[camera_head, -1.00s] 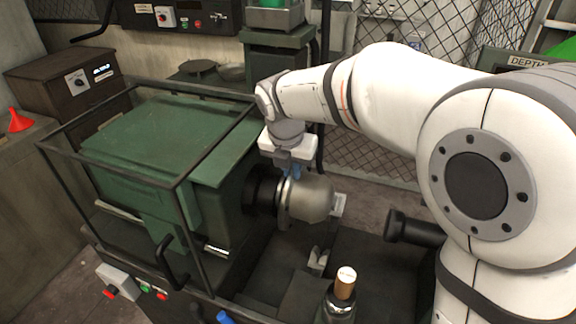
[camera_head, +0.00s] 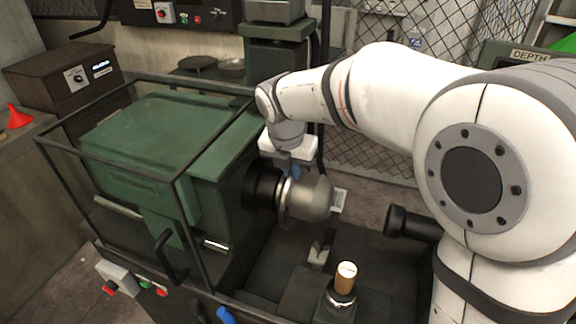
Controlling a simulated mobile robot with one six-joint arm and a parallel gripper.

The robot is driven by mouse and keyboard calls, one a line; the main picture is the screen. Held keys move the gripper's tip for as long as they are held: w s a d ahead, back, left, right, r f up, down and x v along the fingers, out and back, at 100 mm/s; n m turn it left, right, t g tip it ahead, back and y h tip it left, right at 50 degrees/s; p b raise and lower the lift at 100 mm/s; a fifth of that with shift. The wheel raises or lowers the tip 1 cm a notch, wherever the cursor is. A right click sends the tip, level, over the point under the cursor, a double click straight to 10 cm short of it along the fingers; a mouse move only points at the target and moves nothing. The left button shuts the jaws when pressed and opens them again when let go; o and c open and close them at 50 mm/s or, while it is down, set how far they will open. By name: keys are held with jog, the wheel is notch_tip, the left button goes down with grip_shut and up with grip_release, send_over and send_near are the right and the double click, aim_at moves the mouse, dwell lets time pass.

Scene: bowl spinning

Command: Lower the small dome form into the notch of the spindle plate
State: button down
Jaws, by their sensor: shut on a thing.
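The small dome form (camera_head: 312,197) is a shiny grey metal dome with a flange on its left side. Its rounded end points right. It sits right beside the dark spindle (camera_head: 262,188) on the green headstock; I cannot tell whether the flange is seated in the notch, which is hidden. My gripper (camera_head: 290,172) comes down from above and is shut on the dome form at its flange side. The fingertips are small here and partly hidden behind the flange.
A green lathe headstock (camera_head: 165,145) with a black frame guard (camera_head: 180,205) stands to the left. A black cylinder (camera_head: 410,223) juts out at right. A white block (camera_head: 338,200) lies behind the dome.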

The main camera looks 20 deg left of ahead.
jog(key=shift+f, duration=0.3)
jog(key=c, duration=1.4)
grip_release()
jog(key=v, duration=0.8)
